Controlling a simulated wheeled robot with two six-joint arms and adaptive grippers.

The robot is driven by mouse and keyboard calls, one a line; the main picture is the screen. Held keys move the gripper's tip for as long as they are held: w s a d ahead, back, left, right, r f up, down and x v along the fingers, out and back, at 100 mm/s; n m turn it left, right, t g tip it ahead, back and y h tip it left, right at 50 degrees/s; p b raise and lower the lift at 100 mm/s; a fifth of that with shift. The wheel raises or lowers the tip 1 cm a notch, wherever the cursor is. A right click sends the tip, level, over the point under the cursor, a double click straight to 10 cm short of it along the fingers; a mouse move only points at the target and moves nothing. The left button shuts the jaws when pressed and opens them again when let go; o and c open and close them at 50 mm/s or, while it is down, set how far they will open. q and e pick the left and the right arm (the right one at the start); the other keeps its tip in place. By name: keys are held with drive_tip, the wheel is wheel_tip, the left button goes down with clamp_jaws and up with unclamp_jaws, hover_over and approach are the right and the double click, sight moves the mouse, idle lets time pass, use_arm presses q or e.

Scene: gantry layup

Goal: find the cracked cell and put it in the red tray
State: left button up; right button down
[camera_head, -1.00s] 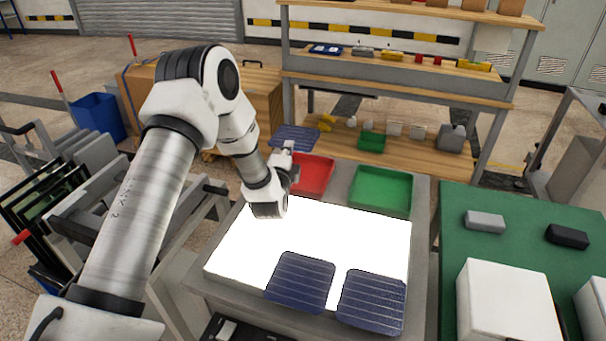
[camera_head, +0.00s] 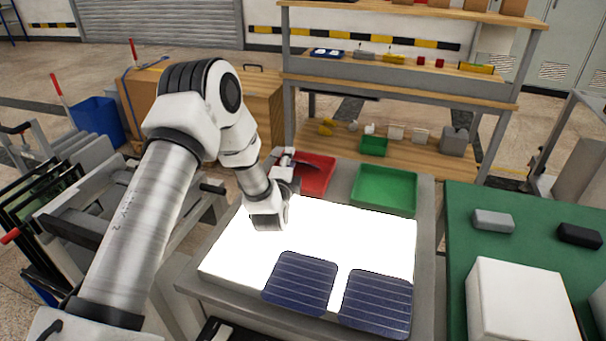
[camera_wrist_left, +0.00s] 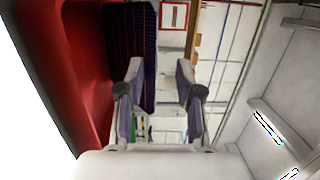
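The red tray (camera_head: 319,177) stands behind the white light table (camera_head: 345,235), and its red wall (camera_wrist_left: 85,65) fills the left of the wrist view. A dark blue cell (camera_wrist_left: 128,35) is tilted steeply at the tray's left side. My left gripper (camera_head: 286,166) is over that side, and in the wrist view its fingers (camera_wrist_left: 160,75) are apart, with the cell beside or behind the left finger. Whether the cell touches the finger or tray floor is unclear. Two more cells, one left (camera_head: 300,281) and one right (camera_head: 375,301), lie on the light table's front edge. No crack is discernible. My right gripper is out of view.
A green tray (camera_head: 385,190) stands right of the red one. A green-topped table (camera_head: 455,215) at the right holds a white box (camera_head: 520,300) and small grey and black blocks. A wooden shelf (camera_head: 400,165) stands behind. The light table's middle is clear.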

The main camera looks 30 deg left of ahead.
use_arm(q)
drive_tip(key=v, duration=1.2)
